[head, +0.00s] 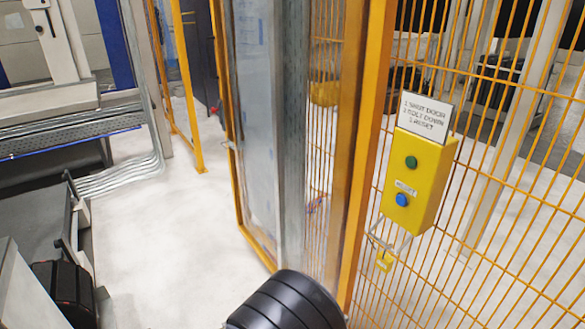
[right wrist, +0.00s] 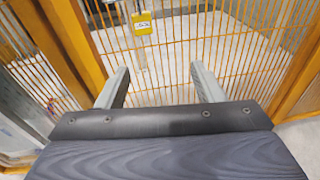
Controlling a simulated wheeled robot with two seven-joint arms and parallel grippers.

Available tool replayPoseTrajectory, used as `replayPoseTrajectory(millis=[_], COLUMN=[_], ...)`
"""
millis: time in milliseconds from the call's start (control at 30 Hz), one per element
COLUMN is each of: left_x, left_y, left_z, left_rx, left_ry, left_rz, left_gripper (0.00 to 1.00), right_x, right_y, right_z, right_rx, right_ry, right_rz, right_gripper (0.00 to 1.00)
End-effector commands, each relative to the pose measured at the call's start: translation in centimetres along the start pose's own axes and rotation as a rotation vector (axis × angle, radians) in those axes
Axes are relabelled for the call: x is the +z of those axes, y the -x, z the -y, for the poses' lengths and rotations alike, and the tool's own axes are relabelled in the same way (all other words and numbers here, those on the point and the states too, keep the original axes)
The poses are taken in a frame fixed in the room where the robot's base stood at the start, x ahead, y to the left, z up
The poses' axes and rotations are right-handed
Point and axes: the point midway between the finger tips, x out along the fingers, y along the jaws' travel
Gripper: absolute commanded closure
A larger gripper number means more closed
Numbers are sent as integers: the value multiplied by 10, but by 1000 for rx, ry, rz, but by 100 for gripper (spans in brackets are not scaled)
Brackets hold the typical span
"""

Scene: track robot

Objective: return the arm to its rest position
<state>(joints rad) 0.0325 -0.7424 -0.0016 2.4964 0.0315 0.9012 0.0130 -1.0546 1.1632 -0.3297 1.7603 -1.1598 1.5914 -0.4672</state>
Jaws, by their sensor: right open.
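My right gripper (right wrist: 160,84) shows in the right wrist view with its two grey fingers spread wide apart. Nothing is between them. Orange mesh fencing (right wrist: 185,60) stands beyond the fingertips, and I cannot tell how far away it is. In the head view neither gripper shows. A dark, rounded, ribbed arm link of mine (head: 285,305) comes in at the bottom edge, in front of the foot of the fence.
A yellow box (head: 420,180) with green and blue buttons hangs on the orange mesh (head: 515,215), a sign above it. A yellow box (right wrist: 143,25) shows in the wrist view. A framed clear panel (head: 258,120) stands left of it. Pale floor (head: 160,235) is clear left of centre.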

Motion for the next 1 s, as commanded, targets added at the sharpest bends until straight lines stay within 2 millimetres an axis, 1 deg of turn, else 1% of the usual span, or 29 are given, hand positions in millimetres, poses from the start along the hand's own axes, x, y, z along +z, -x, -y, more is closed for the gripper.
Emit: replayPoseTrajectory(millis=[167,267,467,567,667,700,800,900,1000], left_x=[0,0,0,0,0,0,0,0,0], left_y=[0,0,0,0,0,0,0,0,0], left_z=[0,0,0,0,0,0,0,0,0], left_rx=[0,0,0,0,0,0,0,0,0], left_ry=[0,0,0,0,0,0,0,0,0], left_rz=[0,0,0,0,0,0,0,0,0], left_gripper=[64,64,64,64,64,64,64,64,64], right_x=[5,9,16,20,26,29,36,44,55], right_y=[-16,-28,-51,-61,-67,-68,-65,-58,-49], right_z=[15,28,64,90,121,133,161,183,200], right_rx=[-87,-156,-339,-468,-630,-698,-857,-1004,-1136], right_ry=[-49,-93,-221,-327,-480,-550,-735,-936,-1154], right_rz=[-103,-180,-380,-516,-678,-743,-889,-1018,-1128], right_gripper=[39,39,39,39,39,39,39,39,39])
